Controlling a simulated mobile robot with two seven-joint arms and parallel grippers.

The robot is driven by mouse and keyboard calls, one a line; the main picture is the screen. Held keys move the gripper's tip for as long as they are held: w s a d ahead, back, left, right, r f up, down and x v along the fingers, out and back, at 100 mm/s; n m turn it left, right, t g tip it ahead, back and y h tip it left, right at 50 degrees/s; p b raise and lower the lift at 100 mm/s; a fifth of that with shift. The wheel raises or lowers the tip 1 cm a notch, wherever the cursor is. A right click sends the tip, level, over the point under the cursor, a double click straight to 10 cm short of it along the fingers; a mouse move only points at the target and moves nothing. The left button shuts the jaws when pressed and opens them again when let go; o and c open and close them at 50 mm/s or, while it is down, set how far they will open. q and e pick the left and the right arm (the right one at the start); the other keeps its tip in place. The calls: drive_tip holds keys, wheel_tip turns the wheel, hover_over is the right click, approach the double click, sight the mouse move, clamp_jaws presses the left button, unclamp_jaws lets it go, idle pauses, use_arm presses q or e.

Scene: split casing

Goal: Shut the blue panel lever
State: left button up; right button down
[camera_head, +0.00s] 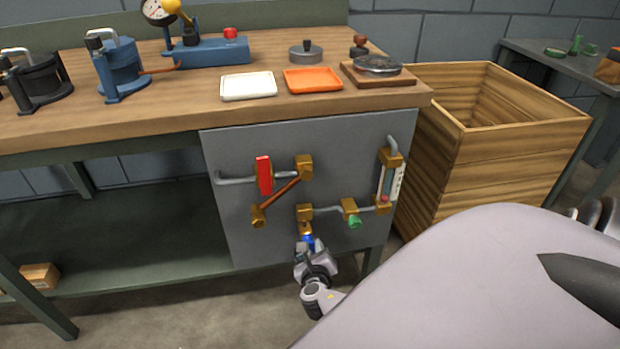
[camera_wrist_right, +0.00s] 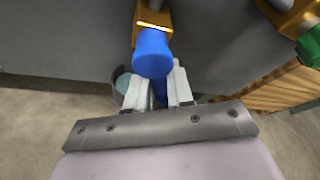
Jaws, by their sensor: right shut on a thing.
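The grey panel (camera_head: 235,227) hangs below the front edge of the bench. Its blue lever (camera_head: 308,241) sits low on the panel, under a brass valve body (camera_head: 305,214). My right gripper (camera_head: 306,250) is at this lever from below. In the right wrist view the blue lever (camera_wrist_right: 152,52) shows large, pointing down toward the camera from its brass fitting (camera_wrist_right: 153,18). The fingers of my right gripper (camera_wrist_right: 161,88) are closed around its lower end, which they partly hide. My left gripper is in neither view.
The panel also carries a red lever (camera_head: 264,175), a green knob (camera_head: 354,221), a gauge tube (camera_head: 388,184) and pipes close to my gripper. A wooden crate (camera_head: 455,180) stands right of the bench. Floor below the panel is clear.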

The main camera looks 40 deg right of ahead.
drive_tip(key=shift+d+r+n+h, duration=0.15)
drive_tip(key=shift+r+n+h, duration=0.15)
drive_tip(key=shift+n, duration=0.1)
drive_tip(key=n, duration=0.1)
drive_tip(key=h+p, duration=0.1)
drive_tip(key=n, duration=0.1)
drive_tip(key=shift+s+d+r+n+h+p, duration=0.2)
drive_tip(key=shift+d+r+n+h+p, duration=0.05)
drive_tip(key=shift+d+n+h+p, duration=0.1)
drive_tip(key=n, duration=0.1)
drive_tip(key=n+h, duration=0.1)
drive_tip(key=shift+s+d+r+n, duration=0.15)
drive_tip(key=shift+d+r+n, duration=0.05)
drive_tip(key=shift+r+n, duration=0.2)
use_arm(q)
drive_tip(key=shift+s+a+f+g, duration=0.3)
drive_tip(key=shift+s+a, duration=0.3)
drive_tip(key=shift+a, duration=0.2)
use_arm(e)
drive_tip(key=shift+d+r+n+h, duration=0.1)
drive_tip(key=shift+r+n+h, duration=0.3)
drive_tip(key=shift+n, duration=0.45)
drive_tip(key=shift+r+n+h, duration=0.15)
drive_tip(key=shift+n+h, duration=0.3)
drive_tip(key=shift+n, duration=0.35)
